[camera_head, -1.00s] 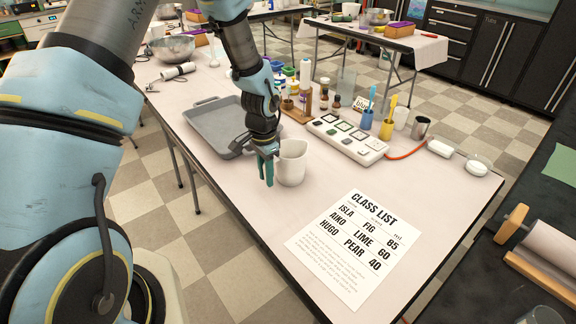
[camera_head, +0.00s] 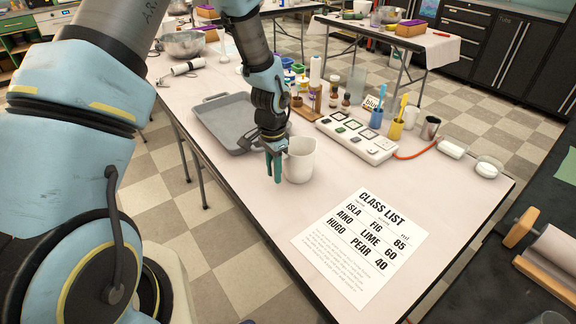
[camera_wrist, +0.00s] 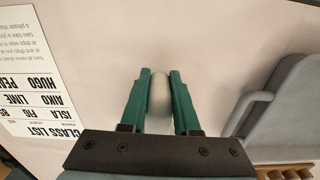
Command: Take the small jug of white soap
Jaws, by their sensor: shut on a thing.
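The small white jug (camera_head: 300,161) is upright near the front edge of the table, just right of my gripper in the head view. My gripper (camera_head: 274,175) has green fingers that point down at the jug's left side. In the wrist view the fingers (camera_wrist: 159,75) are closed around a pale, rounded piece (camera_wrist: 158,98), which looks like the jug's handle. The jug's body is hidden there. I cannot see what is inside the jug, nor whether its base is touching the table.
A grey tray (camera_head: 205,112) lies left of and behind my gripper. A printed class list (camera_head: 340,258) lies flat at the front right. A white panel with square pads (camera_head: 385,151), bottles, cups and two white dishes stand farther back. The table between jug and list is clear.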

